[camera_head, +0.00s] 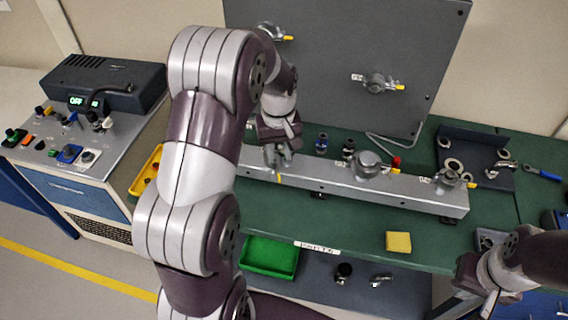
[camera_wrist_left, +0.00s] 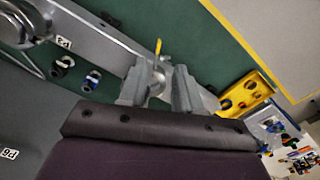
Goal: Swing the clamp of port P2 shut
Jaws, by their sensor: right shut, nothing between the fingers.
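Port P2 (camera_head: 368,165) is the middle fitting on the long grey metal rail (camera_head: 325,183): a round grey flange with a red knob (camera_head: 396,161) and a yellow tab at its right. Whether its clamp stands open is too small to tell. In the left wrist view, P2 (camera_wrist_left: 27,20) is cut off at the top left, beside its label (camera_wrist_left: 63,42). My left gripper (camera_head: 277,162) is at the rail's left end, away from P2. Its fingers (camera_wrist_left: 160,88) are apart, around or just above a metal fitting with a yellow tab (camera_wrist_left: 158,47); contact is unclear. My right gripper (camera_head: 489,303) is shut and empty at lower right.
Another port (camera_head: 447,181) stands at the rail's right end. A dark upright panel (camera_head: 340,60) with fittings rises behind the rail. Small dark fittings (camera_head: 348,148) stand between them. A yellow block (camera_head: 398,242) lies in front on the green bench. My left arm hides part of the bench.

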